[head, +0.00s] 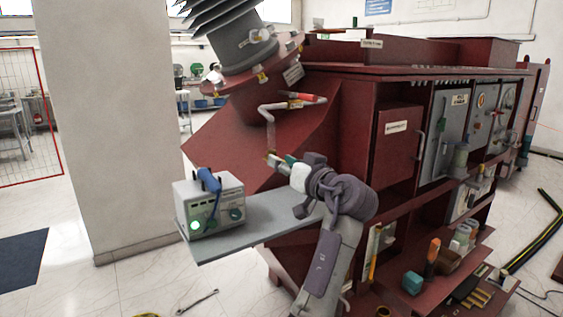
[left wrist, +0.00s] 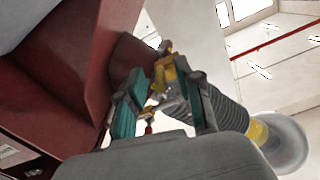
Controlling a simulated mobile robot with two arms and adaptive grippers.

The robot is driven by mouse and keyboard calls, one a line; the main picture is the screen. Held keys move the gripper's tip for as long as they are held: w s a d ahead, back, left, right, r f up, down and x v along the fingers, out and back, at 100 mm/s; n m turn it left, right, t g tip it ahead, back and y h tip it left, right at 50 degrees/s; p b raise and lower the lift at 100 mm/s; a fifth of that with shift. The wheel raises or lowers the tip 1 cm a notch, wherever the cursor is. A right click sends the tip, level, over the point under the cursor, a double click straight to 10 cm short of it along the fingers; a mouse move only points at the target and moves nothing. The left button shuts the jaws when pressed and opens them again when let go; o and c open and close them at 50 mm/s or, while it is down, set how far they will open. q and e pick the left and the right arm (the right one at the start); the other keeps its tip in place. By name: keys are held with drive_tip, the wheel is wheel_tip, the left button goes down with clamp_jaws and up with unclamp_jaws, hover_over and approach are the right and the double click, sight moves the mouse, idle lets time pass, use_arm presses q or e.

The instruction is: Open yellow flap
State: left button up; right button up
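In the head view my left gripper (head: 280,162) is at the lower end of a bent grey pipe (head: 268,115) on the dark red transformer (head: 235,145). In the left wrist view a small yellow part (left wrist: 168,76), likely the yellow flap, with metal fittings lies between or just beyond the teal fingers of my left gripper (left wrist: 165,92). The fingers stand apart. I cannot tell whether either finger touches the yellow part. In the head view the gripper and its fingers largely hide this part. My right gripper is not in view.
The ribbed bushing (head: 235,32) rises above. A red cabinet door (head: 398,146) and a lower ledge with tools stand to the right. The floor at left is open.

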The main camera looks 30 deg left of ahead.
use_arm(q)
clamp_jaws()
drive_tip(key=shift+s+t, duration=0.1)
drive_tip(key=shift+t, duration=0.2)
drive_tip(key=shift+s+a+m+t+h+p, duration=0.45)
drive_tip(key=shift+s+m+t+h+p, duration=0.55)
drive_tip(key=shift+m+t+h, duration=1.2)
drive_tip(key=shift+s+a+m+t+h+p, duration=0.6)
drive_tip(key=shift+m+t+h+p, duration=1)
drive_tip(key=shift+h, duration=1.15)
drive_tip(key=shift+s+a+m+t+h+p, duration=0.3)
drive_tip(key=shift+s+m+t+h+p, duration=0.55)
drive_tip(key=shift+m+t+h, duration=1.1)
drive_tip(key=shift+s+m+g+h, duration=0.15)
drive_tip(key=shift+m+g+h, duration=0.3)
drive_tip(key=shift+h, duration=0.15)
unclamp_jaws()
